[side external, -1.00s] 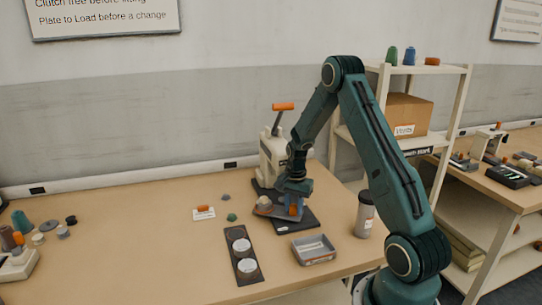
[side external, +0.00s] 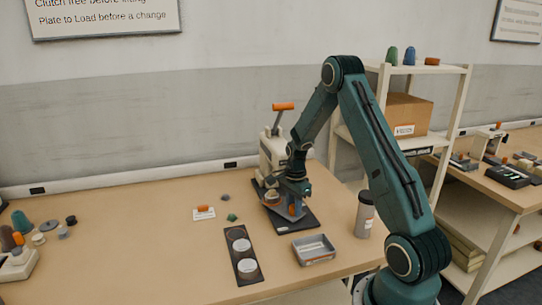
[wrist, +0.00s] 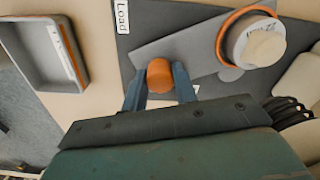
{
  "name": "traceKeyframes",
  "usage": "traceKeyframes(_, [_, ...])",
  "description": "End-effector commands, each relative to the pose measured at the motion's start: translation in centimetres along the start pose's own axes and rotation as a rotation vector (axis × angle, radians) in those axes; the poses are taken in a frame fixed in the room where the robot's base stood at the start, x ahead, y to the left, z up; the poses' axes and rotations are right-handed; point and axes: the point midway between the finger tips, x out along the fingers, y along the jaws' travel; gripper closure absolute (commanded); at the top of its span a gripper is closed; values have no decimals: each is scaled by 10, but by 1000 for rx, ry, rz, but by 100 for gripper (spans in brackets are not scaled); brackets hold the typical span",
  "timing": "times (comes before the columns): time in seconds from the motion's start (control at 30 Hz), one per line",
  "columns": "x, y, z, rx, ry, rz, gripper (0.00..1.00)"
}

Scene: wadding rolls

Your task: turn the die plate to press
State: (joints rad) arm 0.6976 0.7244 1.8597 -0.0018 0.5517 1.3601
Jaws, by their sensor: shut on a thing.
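The grey die plate (side external: 284,215) lies over the dark base mat (side external: 308,222) in front of the cream press (side external: 272,158). In the wrist view the plate (wrist: 200,48) carries an orange ring (wrist: 228,28) around a pale round piece (wrist: 262,45) at its far right end. An orange knob (wrist: 160,74) stands at its near end. My gripper (wrist: 159,84) is shut on this knob with its blue fingers on either side; it also shows in the side view (side external: 294,205). A "Load" label (wrist: 122,17) is on the mat, left of the plate.
A grey tray (side external: 314,258) and a dark strip (side external: 234,262) with two pale discs lie in front of the mat. A grey canister (side external: 364,215) stands to the right. Small coloured pieces lie left of the press. The table's left middle is mostly clear.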

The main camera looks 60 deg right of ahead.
Motion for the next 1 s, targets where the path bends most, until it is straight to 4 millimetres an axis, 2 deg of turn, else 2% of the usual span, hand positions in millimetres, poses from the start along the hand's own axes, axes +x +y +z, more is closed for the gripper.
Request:
traceKeyframes(0.7, [-1,0,0,351,3,-2,100])
traceKeyframes(1.0, [-1,-1,0,444,4,-2,100])
